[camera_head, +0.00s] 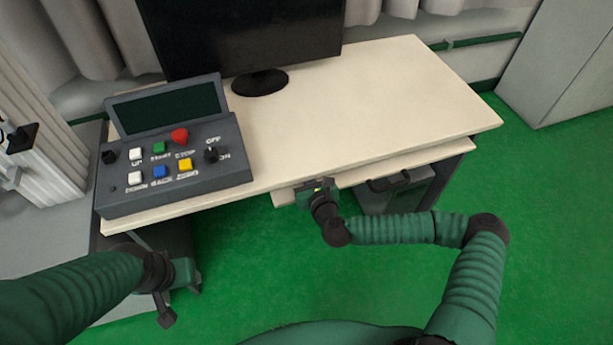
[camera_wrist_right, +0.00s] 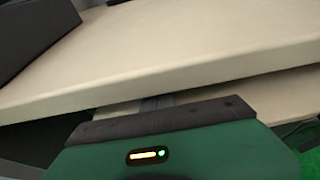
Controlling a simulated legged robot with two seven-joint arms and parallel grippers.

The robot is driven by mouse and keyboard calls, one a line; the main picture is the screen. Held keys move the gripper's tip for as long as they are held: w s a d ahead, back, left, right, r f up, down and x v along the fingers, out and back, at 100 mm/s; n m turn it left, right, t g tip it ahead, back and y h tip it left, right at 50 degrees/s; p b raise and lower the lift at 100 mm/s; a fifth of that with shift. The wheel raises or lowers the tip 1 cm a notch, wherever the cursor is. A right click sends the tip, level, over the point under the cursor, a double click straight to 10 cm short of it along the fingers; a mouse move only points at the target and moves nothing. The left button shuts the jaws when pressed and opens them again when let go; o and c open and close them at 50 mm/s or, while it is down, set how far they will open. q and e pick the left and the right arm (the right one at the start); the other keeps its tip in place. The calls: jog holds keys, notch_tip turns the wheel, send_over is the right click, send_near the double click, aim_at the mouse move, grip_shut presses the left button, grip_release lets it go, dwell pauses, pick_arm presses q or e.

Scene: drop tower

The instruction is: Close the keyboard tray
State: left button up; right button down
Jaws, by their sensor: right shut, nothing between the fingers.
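The keyboard tray (camera_head: 425,157) is a cream slab under the front edge of the desk top (camera_head: 380,90). A narrow strip of it sticks out in front in the head view. In the wrist view the tray (camera_wrist_right: 275,95) shows below the thick desk edge. My right gripper (camera_head: 317,188) is at the tray's front edge, left of its middle, shut with nothing in it. I cannot tell whether it touches the tray. My left gripper (camera_head: 181,292) hangs low in front of the desk's left end, away from the tray; its fingers are unclear.
A grey control box (camera_head: 180,165) with coloured buttons stands on the desk's left part. A black monitor (camera_head: 245,30) stands behind it. A dark grey computer case (camera_head: 395,192) sits under the tray's right side. Green floor is free in front of the desk.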

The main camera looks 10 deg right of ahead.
jog(key=shift+s, duration=0.1)
jog(key=p+v, duration=0.9)
jog(key=v, duration=0.8)
jog(key=s+d+f+n+g+p, duration=0.1)
jog(key=s+d+n+p, duration=0.2)
jog(key=n, duration=0.6)
jog(key=s+d+n+g+p, duration=0.25)
jog(key=d+n, duration=0.35)
jog(key=n, duration=0.3)
jog(key=w+r+b+x, duration=0.1)
jog(key=r+b+x, duration=0.1)
jog(key=b+x, duration=0.5)
jog(key=w+f+t, duration=0.1)
jog(key=w+f, duration=0.2)
jog(key=w, duration=0.2)
jog(key=shift+w+a, duration=0.25)
